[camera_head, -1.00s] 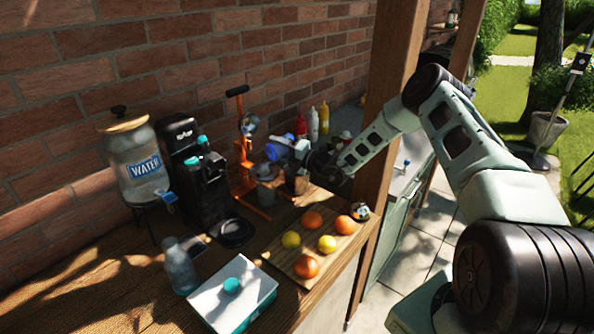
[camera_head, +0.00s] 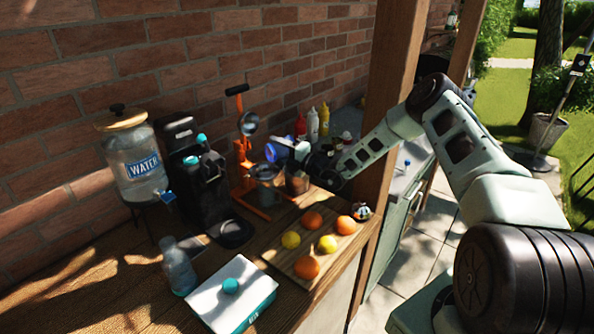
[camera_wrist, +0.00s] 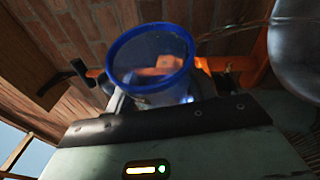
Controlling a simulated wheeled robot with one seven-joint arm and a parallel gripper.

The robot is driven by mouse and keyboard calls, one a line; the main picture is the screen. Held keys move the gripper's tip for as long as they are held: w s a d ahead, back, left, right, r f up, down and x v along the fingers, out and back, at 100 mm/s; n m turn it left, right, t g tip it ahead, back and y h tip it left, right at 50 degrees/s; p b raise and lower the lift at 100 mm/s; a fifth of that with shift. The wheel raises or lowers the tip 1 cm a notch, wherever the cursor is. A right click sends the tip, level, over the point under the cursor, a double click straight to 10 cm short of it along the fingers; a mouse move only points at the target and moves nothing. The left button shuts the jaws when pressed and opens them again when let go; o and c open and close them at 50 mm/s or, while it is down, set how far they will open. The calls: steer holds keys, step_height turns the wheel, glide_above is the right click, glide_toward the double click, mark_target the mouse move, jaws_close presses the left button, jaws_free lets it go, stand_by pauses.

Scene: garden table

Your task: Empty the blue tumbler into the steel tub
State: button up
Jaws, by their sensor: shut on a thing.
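My gripper (camera_head: 282,149) is shut on the blue tumbler (camera_head: 271,153) and holds it tipped well over, above the counter by the orange press. In the wrist view the tumbler (camera_wrist: 150,58) shows its blue rim and see-through wall. A grey metal container, which looks like the steel tub (camera_head: 265,173), stands just below the tumbler in the head view. A shiny metal surface (camera_wrist: 300,40) at the right of the wrist view may be the same tub. I cannot see whether anything is left inside the tumbler.
The orange press (camera_head: 243,155) stands close behind the tumbler. A board (camera_head: 325,228) with oranges and lemons lies in front. A wooden post (camera_head: 388,110) rises beside my arm. Bottles (camera_head: 313,122) stand behind.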

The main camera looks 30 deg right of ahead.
steer(key=shift+d+m, duration=0.15)
steer(key=shift+m, duration=0.35)
